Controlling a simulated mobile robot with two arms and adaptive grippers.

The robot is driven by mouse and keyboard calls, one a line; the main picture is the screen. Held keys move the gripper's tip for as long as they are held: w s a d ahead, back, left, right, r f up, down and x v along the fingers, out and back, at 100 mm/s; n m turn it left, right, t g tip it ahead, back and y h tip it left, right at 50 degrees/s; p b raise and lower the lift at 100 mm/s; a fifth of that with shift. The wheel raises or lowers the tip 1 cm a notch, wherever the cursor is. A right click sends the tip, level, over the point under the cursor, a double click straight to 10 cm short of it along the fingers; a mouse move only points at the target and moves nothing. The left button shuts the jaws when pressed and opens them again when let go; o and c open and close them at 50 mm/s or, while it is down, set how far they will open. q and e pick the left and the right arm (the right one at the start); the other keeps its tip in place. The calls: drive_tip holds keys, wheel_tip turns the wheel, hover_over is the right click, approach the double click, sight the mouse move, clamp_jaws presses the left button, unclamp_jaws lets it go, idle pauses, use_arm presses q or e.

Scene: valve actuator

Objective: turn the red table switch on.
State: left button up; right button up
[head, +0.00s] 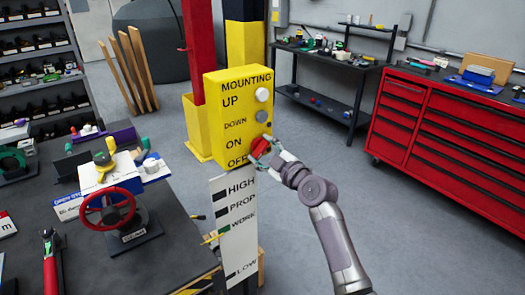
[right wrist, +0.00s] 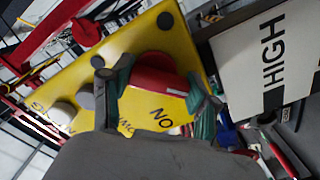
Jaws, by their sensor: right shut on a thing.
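The yellow control box (head: 222,112) stands on a post in the middle of the head view, with the labels MOUNTING, UP, DOWN, ON and OFF. The red switch (head: 257,146) sticks out of its face beside ON and OFF. My right gripper (head: 264,150) reaches it from the right and is shut on it. In the right wrist view the two green-grey fingers of the gripper (right wrist: 158,88) lie on either side of the red switch (right wrist: 158,72). The switch's base against the box is partly hidden. My left gripper is not in view.
A white knob (head: 262,95) and a grey knob (head: 261,116) sit above the switch. A white HIGH/LOW sign (head: 236,245) stands below the box. A dark table with a red valve wheel (head: 108,208) is at left. A red tool cabinet (head: 450,125) is at right.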

drive_tip(key=shift+f+m, duration=0.1)
drive_tip(key=shift+m, duration=0.2)
drive_tip(key=m+b, duration=0.1)
drive_tip(key=m, duration=0.1)
drive_tip(key=shift+m, duration=0.4)
drive_tip(key=m, duration=0.4)
drive_tip(key=shift+a, duration=0.1)
drive_tip(key=m, duration=0.5)
drive_tip(key=shift+r+p, duration=0.25)
drive_tip(key=shift+p, duration=0.15)
drive_tip(key=m+p, duration=0.1)
drive_tip(key=m, duration=0.3)
drive_tip(key=shift+r+m, duration=0.1)
drive_tip(key=shift+m, duration=0.3)
drive_tip(key=o, duration=1.2)
drive_tip(key=shift+c, duration=0.2)
